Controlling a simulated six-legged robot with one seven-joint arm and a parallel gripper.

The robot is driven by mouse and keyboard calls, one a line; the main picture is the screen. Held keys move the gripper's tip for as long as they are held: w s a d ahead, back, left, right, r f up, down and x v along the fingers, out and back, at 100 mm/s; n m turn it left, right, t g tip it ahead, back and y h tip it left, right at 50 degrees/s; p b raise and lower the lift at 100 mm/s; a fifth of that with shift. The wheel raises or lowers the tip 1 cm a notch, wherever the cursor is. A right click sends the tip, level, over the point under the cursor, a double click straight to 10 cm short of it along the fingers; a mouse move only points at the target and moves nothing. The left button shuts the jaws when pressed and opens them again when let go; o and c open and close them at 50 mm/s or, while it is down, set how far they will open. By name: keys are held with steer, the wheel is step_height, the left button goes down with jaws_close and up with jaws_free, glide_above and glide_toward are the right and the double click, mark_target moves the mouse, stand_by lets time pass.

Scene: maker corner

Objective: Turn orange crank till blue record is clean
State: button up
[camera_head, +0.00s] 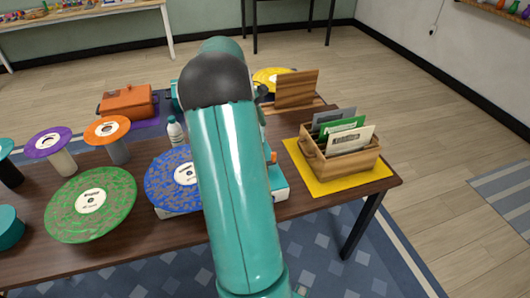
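The blue record (163,192) lies flat on a white and teal machine (280,181) in the middle of the table. Brownish-grey streaks cover much of its blue surface, around a white label. My teal arm hides its right part and much of the machine. A small orange part (273,157), possibly the crank, shows just right of my arm; its full shape is hidden. My gripper is hidden behind my own arm, so I cannot see its fingers or what they touch.
A streaked green record (115,203) lies left of the blue one. Purple (64,137) and orange (118,126) discs sit on stands behind. A white-teal bottle (175,131) and an orange case (127,104) stand farther back. A wooden crate (340,164) with sleeves sits on a yellow mat (330,189) at right.

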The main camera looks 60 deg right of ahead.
mark_target(273, 153)
steer(key=x, duration=0.3)
steer(key=s+x, duration=0.1)
steer(key=x, duration=0.7)
steer(key=shift+s+a+r, duration=0.15)
steer(key=shift+a+r, duration=0.05)
steer(key=shift+r, duration=0.05)
steer(key=shift+s+a+f, duration=0.1)
steer(key=shift+s+f, duration=0.3)
steer(key=shift+s, duration=0.15)
steer(key=shift+w+f, duration=0.2)
steer(key=shift+w, duration=0.05)
steer(key=shift+s+r, duration=0.1)
steer(key=shift+s, duration=0.05)
jaws_close()
